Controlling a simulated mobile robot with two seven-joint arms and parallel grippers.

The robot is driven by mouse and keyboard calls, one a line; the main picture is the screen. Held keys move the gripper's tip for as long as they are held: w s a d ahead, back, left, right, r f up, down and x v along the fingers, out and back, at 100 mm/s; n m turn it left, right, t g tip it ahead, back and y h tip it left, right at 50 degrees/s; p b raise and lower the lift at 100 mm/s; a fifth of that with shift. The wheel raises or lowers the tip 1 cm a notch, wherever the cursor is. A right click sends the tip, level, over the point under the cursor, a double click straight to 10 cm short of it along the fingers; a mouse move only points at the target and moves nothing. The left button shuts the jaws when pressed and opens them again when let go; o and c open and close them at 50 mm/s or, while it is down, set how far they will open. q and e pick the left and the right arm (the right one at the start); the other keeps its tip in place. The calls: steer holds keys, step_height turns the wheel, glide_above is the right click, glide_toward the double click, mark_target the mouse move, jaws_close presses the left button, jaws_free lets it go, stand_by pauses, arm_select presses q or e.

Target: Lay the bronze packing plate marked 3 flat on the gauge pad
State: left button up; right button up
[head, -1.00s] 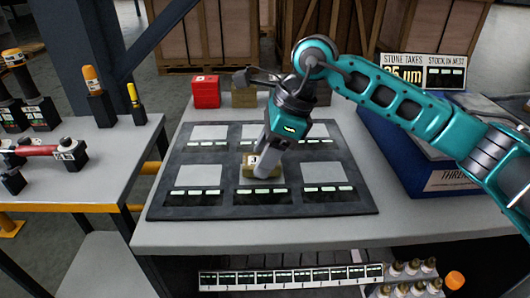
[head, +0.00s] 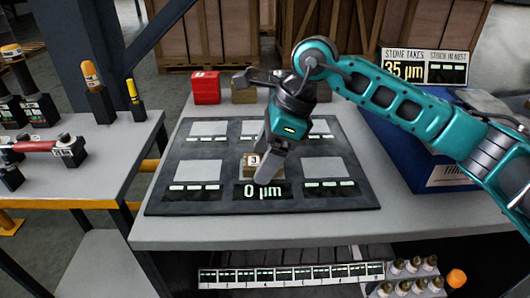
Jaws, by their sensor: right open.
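A bronze packing plate marked 3 (head: 249,168) is at the front middle pad of a dark mat (head: 163,191), with its label facing up. My left gripper is out of view.
Other grey pads with dashed displays surround it, such as the front left pad (head: 196,170). A red block (head: 206,88) and a bronze-coloured block stand behind the mat. A blue box (head: 405,165) stands right, below a 35 µm sign (head: 404,70).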

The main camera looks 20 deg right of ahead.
steer(key=p+v, duration=0.2)
steer(key=v, duration=1.1)
step_height(320, 180, up, 6)
steer(key=p, duration=0.5)
steer(key=shift+s+a, duration=0.1)
